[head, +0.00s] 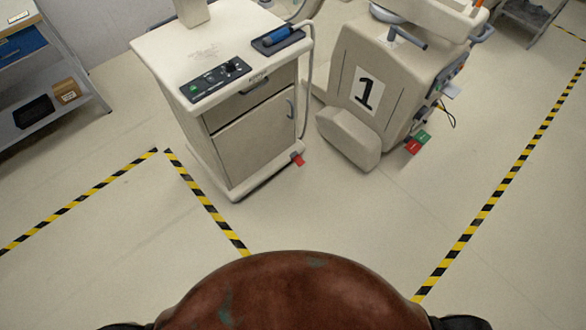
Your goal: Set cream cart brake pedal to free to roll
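A cream cart (250,120) with a drawer and a door stands left of centre. A small red pedal (298,160) sticks out low at its right front corner. To its right stands a cream machine (345,60) with a black "1" on a white label (367,91). Low at its right side are a red pedal (413,147) and a green pedal (424,136), side by side. Any lettering on them is too small to read. I cannot tell from here which way any pedal is pressed. Neither of my grippers is in view.
Yellow-black floor tape (205,200) runs in front of the cream cart, and another strip (490,195) runs along the right. A shelf (50,118) with a cardboard box (67,91) stands at the far left. The floor (340,215) in front of both cream units is clear.

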